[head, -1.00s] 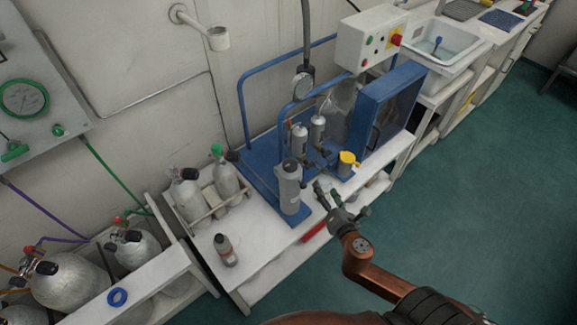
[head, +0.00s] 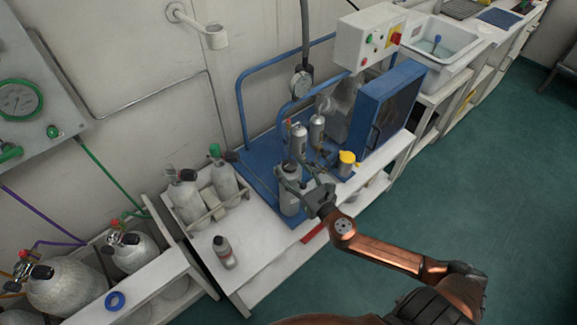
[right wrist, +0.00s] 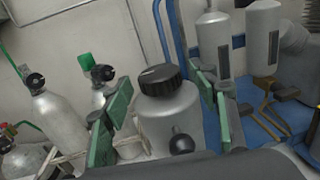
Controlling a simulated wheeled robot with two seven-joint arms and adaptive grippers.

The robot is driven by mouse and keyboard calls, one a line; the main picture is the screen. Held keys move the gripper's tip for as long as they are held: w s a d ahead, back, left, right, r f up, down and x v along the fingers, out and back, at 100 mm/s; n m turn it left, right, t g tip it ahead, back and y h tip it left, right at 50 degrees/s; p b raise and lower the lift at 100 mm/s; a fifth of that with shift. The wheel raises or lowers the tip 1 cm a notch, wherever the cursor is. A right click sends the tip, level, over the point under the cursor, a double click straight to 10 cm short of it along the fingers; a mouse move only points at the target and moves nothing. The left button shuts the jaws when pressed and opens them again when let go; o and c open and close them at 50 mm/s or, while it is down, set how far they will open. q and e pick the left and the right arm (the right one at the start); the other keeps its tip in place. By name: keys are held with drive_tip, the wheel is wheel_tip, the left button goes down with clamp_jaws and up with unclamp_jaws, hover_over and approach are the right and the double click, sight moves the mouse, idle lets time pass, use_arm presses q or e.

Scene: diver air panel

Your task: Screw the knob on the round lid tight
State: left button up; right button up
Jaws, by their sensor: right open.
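A grey cylindrical housing (head: 289,203) stands upright at the front of the blue frame. Its round lid carries a ridged black knob (right wrist: 158,78), clear in the right wrist view. I cannot tell whether the knob is fully seated. My left gripper is not in view.
Two slim grey cylinders (head: 298,140) and a yellow-topped cup (head: 347,163) stand close behind and right. A blue cabinet (head: 385,105) is further right. Gas bottles (head: 185,195) stand in a rack at left. A small bottle (head: 224,251) stands on the white bench (head: 262,262).

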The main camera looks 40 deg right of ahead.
drive_tip(key=shift+w+d, duration=0.1)
drive_tip(key=shift+w, duration=0.8)
drive_tip(key=shift+c, duration=0.2)
drive_tip(key=c, duration=1.1)
